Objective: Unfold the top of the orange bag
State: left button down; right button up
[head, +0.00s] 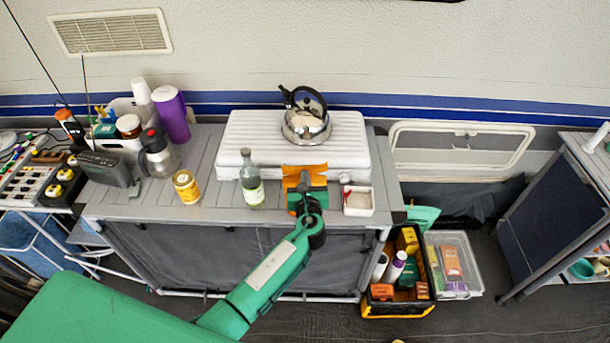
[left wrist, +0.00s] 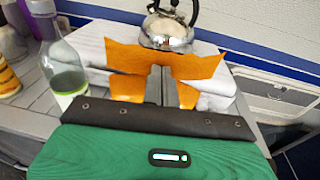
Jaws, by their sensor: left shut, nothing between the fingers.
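The orange bag (head: 305,172) stands on the grey counter, between the glass bottle and a small white box, in front of the white ridged board. In the left wrist view the orange bag (left wrist: 128,62) shows a wide upper flap with pieces of orange below it on both sides of my fingers. My left gripper (head: 304,184) is shut and empty, with its fingertips at the middle of the bag's front; they also show in the left wrist view (left wrist: 160,72). I cannot tell whether they touch it. Part of the bag is hidden behind the gripper. My right gripper is not in view.
The glass bottle (head: 252,180) and a yellow can (head: 187,187) stand left of the bag. The white box (head: 358,201) is close on its right. A kettle (head: 306,122) sits behind on the white board (head: 240,135). A crate (head: 398,310) of goods stands on the floor.

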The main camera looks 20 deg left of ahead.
pick_arm(q)
jog(key=shift+r+p+v, duration=0.3)
jog(key=shift+p+v, duration=0.35)
jog(key=shift+v, duration=0.5)
jog(key=shift+r+p+v, duration=0.25)
jog(key=shift+p+v, duration=0.4)
jog(key=shift+v, duration=0.55)
jog(key=s+a+f+n+g+h+b, duration=0.15)
jog(key=s+f+n+g, duration=0.35)
jog(key=f, duration=0.8)
jog(key=s+a+f+n+g+h+b, duration=0.1)
jog(key=s+f+n+b, duration=0.2)
jog(key=s+f, duration=0.75)
jog(key=s+a+f+n+g+h+b, duration=0.1)
jog(key=s+f+n+g+h+b, duration=0.2)
jog(key=f, duration=1.3)
jog(key=s+a+f+n+g+b, duration=0.1)
jog(key=s+f+n, duration=0.5)
jog(key=s, duration=0.6)
jog(key=s+a+f+n+g+b, duration=0.1)
jog(key=s+f+n, duration=0.5)
jog(key=s, duration=0.6)
jog(key=s+a+f+n+g+b, duration=0.2)
jog(key=s+f+n, duration=0.4)
jog(key=s+f, duration=0.3)
jog(key=s+a+g, duration=0.1)
jog(key=s, duration=0.2)
jog(key=shift+s+f+g+h, duration=0.25)
jog(key=shift+s+g+h, duration=0.05)
jog(key=shift+h, duration=0.05)
